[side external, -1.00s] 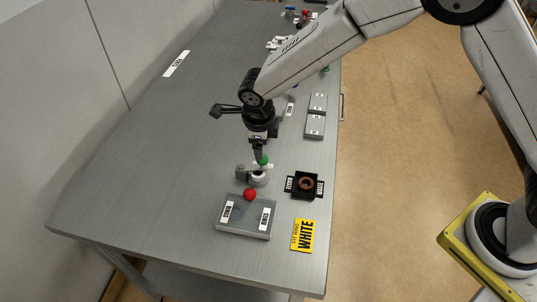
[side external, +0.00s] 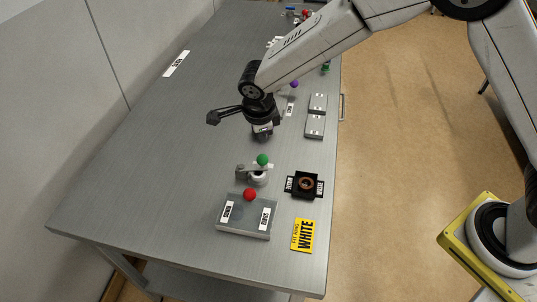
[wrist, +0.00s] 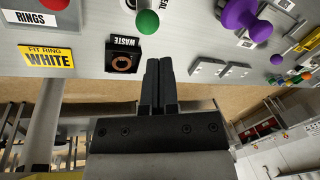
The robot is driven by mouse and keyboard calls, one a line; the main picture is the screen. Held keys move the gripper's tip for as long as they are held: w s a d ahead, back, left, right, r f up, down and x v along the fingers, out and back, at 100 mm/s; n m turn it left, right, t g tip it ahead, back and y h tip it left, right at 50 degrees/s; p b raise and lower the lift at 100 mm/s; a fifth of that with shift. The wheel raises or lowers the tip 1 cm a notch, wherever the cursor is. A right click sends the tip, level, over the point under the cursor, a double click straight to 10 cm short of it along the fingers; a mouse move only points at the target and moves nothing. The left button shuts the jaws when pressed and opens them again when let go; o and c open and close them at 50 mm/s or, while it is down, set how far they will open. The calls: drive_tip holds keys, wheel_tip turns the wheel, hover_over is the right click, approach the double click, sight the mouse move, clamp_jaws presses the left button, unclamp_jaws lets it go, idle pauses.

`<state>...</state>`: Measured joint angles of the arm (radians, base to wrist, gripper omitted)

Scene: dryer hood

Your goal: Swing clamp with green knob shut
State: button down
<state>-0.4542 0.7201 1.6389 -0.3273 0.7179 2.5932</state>
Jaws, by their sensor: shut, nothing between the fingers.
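The clamp (side external: 257,177) stands on the table behind the grey box with the red knob. Its green knob (side external: 262,159) sits on top at the end of a short pale arm, which appears to lie across the round seat. I cannot tell whether it is fully shut. The green knob also shows near the top of the wrist view (wrist: 147,21). My gripper (side external: 263,138) is above and a little behind the green knob, apart from it. In the wrist view its fingers (wrist: 158,63) are together and empty.
A grey box (side external: 245,217) with a red knob (side external: 249,194) is in front of the clamp. A black waste holder (side external: 305,184) and a yellow WHITE card (side external: 302,235) are to the right. Grey plates (side external: 315,125) lie farther back.

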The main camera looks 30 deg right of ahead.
sight(262, 159)
drive_tip(key=w+r+n, duration=0.1)
drive_tip(key=n, duration=0.3)
drive_tip(key=d+r+n, duration=0.1)
drive_tip(key=n, duration=0.4)
drive_tip(key=w+d+n+t, duration=0.1)
drive_tip(key=n, duration=0.3)
drive_tip(key=shift+w+d+r+n+h, duration=0.2)
drive_tip(key=shift+w+r+n+h, duration=0.1)
drive_tip(key=shift+r+h, duration=0.1)
drive_tip(key=shift+f, duration=0.15)
drive_tip(key=x, duration=1)
drive_tip(key=shift+s+a, duration=0.1)
drive_tip(key=shift+s+a+f, duration=0.1)
drive_tip(key=shift+s+a, duration=0.5)
drive_tip(key=shift+s, duration=0.1)
drive_tip(key=shift+s+a+f, duration=0.15)
drive_tip(key=shift+s+a, duration=0.45)
drive_tip(key=shift+s, duration=0.1)
